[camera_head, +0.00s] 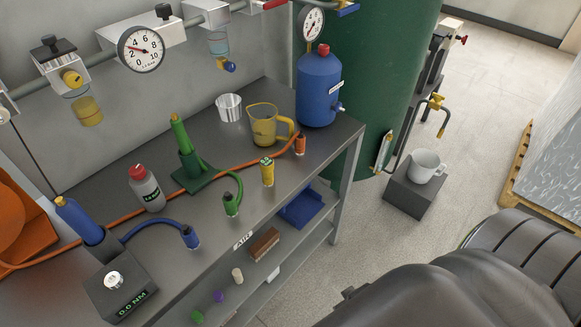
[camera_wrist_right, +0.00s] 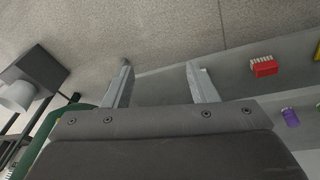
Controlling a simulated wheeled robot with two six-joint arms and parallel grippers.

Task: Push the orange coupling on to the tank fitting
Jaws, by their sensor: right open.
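The orange coupling (camera_head: 300,143) stands upright near the bench's right edge, at the end of an orange hose (camera_head: 235,167). A blue tank (camera_head: 319,90) with a red cap stands behind it at the bench's far right corner. A small fitting (camera_head: 339,107) sticks out low on the tank's right side. The coupling is apart from the fitting. My right gripper (camera_wrist_right: 163,82) is open and empty in the right wrist view, with floor and a grey shelf behind its fingers. Its fingers do not show in the head view. My left gripper is not in view.
A yellow jug (camera_head: 264,127) stands left of the coupling. A yellow coupling (camera_head: 267,172), a green one (camera_head: 231,204) and a blue one (camera_head: 190,237) line the bench's front edge. A lower shelf holds small items. A white mug (camera_head: 425,166) sits on a grey box to the right.

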